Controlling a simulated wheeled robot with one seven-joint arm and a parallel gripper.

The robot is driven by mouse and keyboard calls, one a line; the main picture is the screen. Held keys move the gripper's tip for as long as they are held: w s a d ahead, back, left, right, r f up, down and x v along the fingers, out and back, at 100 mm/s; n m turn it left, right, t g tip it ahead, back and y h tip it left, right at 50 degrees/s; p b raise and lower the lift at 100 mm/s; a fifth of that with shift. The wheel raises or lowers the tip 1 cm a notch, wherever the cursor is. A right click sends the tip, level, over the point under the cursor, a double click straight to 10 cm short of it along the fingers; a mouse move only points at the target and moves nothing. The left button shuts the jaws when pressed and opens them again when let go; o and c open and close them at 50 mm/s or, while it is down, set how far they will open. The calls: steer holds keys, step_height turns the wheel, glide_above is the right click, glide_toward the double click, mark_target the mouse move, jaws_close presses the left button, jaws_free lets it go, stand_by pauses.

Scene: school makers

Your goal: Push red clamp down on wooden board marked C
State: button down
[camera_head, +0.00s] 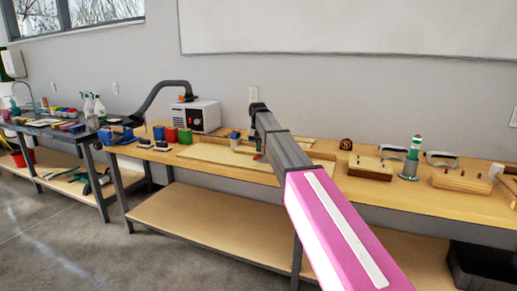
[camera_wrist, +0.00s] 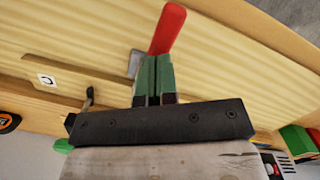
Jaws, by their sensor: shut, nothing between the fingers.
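In the wrist view the red handle of the clamp (camera_wrist: 167,28) sticks out just past my gripper's tips, slanting up and to the right. A grey metal part shows beside it, and the rest of the clamp is hidden behind my fingers. My gripper (camera_wrist: 157,58) has its green fingers together, shut and empty, right at the handle's lower end; I cannot tell whether they touch it. The wooden board (camera_wrist: 70,84) bears a white label with a dark C (camera_wrist: 47,79), seen turned, left of my fingers. In the head view my arm hides much of this spot.
The workbench (camera_head: 440,202) carries a wooden block with pegs (camera_head: 370,167), a green-topped item (camera_head: 414,150) and a clear block-like wooden piece (camera_head: 462,184) to the right. Red (camera_head: 185,136) and green bins and a white boxy device (camera_head: 205,116) stand left.

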steer(key=shift+f, duration=0.55)
steer(key=shift+w, duration=0.15)
steer(key=shift+w+a+r, duration=0.15)
steer(key=shift+w+r, duration=0.15)
steer(key=shift+w, duration=0.4)
steer(key=shift+w+a+r, duration=0.15)
steer(key=shift+w+r, duration=0.1)
steer(key=shift+w, duration=0.45)
step_height(320, 180, up, 11)
steer(key=w, duration=0.1)
steer(key=shift+f, duration=0.15)
